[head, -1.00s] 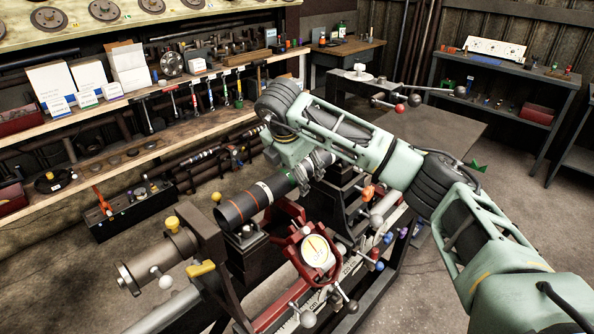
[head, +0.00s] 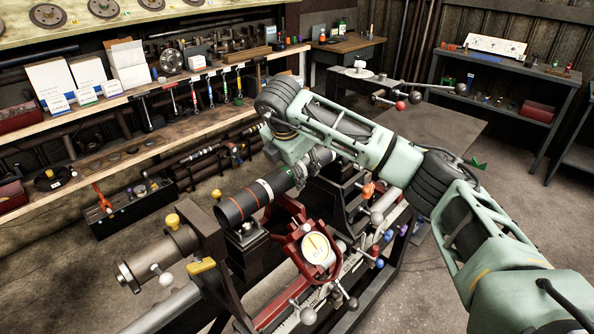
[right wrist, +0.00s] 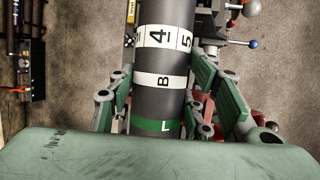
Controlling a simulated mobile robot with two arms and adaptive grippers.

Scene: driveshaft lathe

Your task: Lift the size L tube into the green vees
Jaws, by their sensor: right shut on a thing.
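The dark tube (head: 240,203) with thin orange bands lies over the lathe bed in the head view, its open end toward the lower left. In the right wrist view the tube (right wrist: 158,98) has a green band marked L, and white bands marked B and with digits. My right gripper (head: 308,168) is shut on the tube near its far end; its green fingers (right wrist: 160,100) flank the tube. I cannot tell whether the tube touches the support below it. A small green piece (head: 480,163) stands by the grey table; I cannot tell if it is one of the vees.
A red stand with a white dial (head: 317,248) is close beside the tube. A dark block (head: 246,236) is under its near end, and a brown tailstock (head: 160,257) stands to the lower left. The grey table (head: 433,132) behind my right arm has a clear top.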

